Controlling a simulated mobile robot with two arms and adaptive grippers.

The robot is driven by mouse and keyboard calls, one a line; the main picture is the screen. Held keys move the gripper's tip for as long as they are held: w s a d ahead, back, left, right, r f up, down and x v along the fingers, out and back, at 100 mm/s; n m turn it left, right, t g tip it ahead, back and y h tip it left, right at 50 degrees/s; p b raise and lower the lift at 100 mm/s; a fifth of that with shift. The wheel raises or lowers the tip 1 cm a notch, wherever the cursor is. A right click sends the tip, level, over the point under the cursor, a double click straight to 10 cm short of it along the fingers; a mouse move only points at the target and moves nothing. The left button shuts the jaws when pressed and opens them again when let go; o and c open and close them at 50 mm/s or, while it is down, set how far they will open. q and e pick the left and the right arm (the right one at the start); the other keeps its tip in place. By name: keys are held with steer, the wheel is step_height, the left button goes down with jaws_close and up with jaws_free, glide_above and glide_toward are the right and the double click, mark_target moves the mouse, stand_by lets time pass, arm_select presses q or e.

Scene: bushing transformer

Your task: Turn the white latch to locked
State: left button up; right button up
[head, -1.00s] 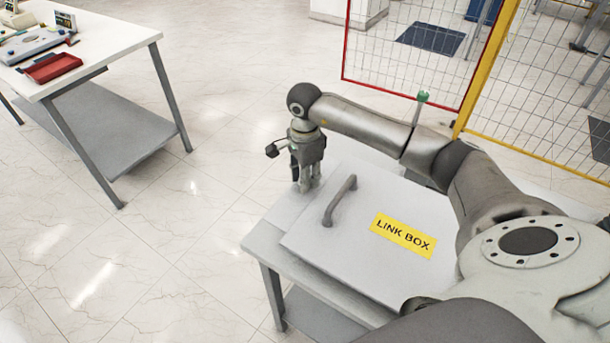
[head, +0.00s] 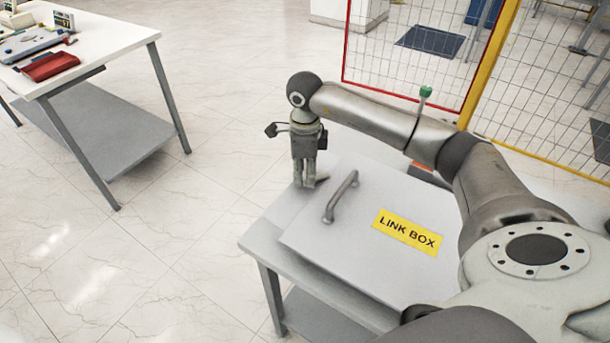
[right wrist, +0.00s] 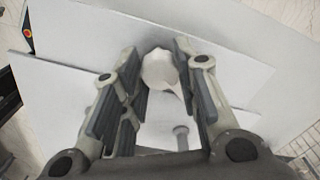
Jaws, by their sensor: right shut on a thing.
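The white latch (right wrist: 160,70) shows between the fingers in the right wrist view, with its narrow end pointing right and downward in the picture. In the head view it is mostly hidden at the fingertips; a small pale piece (head: 321,179) sticks out to their right. My right gripper (head: 305,184) points down at the left edge of the link box lid (head: 350,260). Its fingers (right wrist: 160,58) are on both sides of the latch and shut on it. My left gripper is not in view.
The link box lid has a grey bar handle (head: 341,196) close to the right of my gripper, and a yellow label (head: 407,232). Mesh fencing (head: 400,75) is behind my arm. Floor between the tables is clear.

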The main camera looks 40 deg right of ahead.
mark_target(305, 175)
steer(key=m+b, duration=0.1)
steer(key=m, duration=0.4)
steer(key=shift+m+b, duration=0.3)
steer(key=shift+b, duration=0.1)
steer(key=m+b, duration=0.1)
steer(key=m, duration=0.4)
steer(key=shift+m, duration=0.4)
steer(key=o, duration=1)
steer(key=shift+o, duration=0.2)
steer(key=shift+r, duration=0.1)
step_height(305, 175, up, 12)
